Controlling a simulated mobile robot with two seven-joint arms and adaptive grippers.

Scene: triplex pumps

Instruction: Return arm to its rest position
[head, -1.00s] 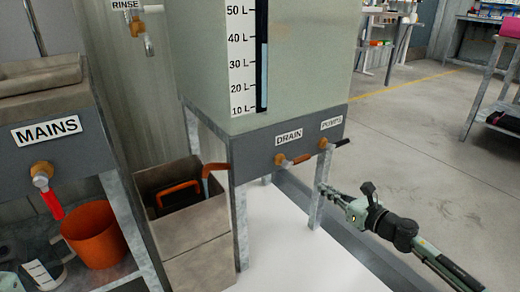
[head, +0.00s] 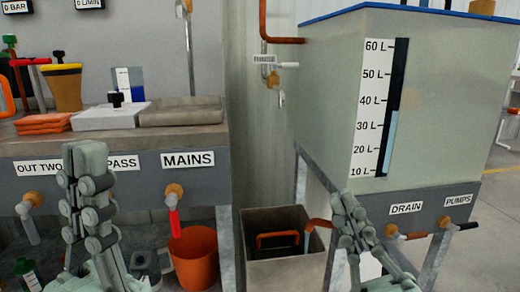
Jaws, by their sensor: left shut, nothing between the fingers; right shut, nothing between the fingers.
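My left gripper (head: 86,156) stands upright at the lower left, its fingers pointing up and closed with nothing in them. It overlaps the label panel of the bench in the picture. My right gripper (head: 343,202) is also upright, at the lower middle right. Its fingers are closed and empty, in front of the tank stand's leg and left of the DRAIN label. Both arms come up from the bottom edge, and their lower parts are cut off.
The tank (head: 440,80) with its litre scale stands at right, with drain valve (head: 391,231) and pumps valve (head: 443,221) below. The mains valve (head: 173,192) hangs from the bench (head: 225,160) at left. An orange bucket (head: 195,260) and a grey bin (head: 262,222) stand low.

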